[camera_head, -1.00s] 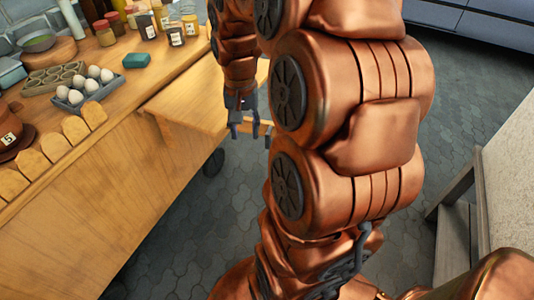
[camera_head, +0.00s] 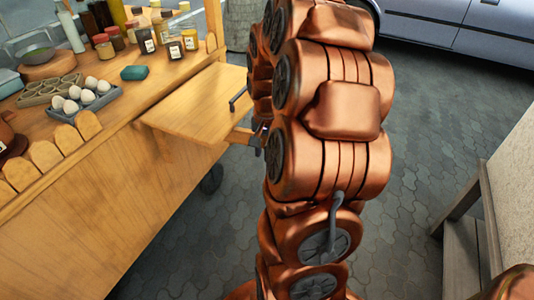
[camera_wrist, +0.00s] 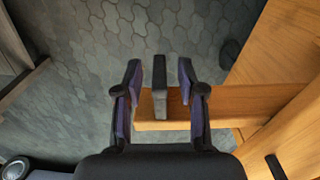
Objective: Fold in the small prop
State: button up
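The small prop (camera_head: 238,136) is a wooden bar sticking out to the right from below the fold-out side board (camera_head: 205,100). In the wrist view the prop (camera_wrist: 240,104) runs in from the right, and its end lies under my gripper. An upright grey piece (camera_wrist: 160,88) at the prop's end stands between the two fingertips. My gripper (camera_wrist: 159,80) is open around this piece, with a gap on each side. In the head view my copper arm hides most of the gripper and the prop's tip.
The counter at left holds eggs in a tray (camera_head: 88,110), a teal block (camera_head: 134,73) and several jars (camera_head: 174,50). A dark handle (camera_head: 238,98) is on the side board. A grey bench (camera_head: 462,250) stands at right. Paved floor (camera_head: 405,150) between is clear.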

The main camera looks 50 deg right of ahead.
jog(key=shift+f, duration=0.75)
jog(key=shift+c, duration=0.2)
grip_shut()
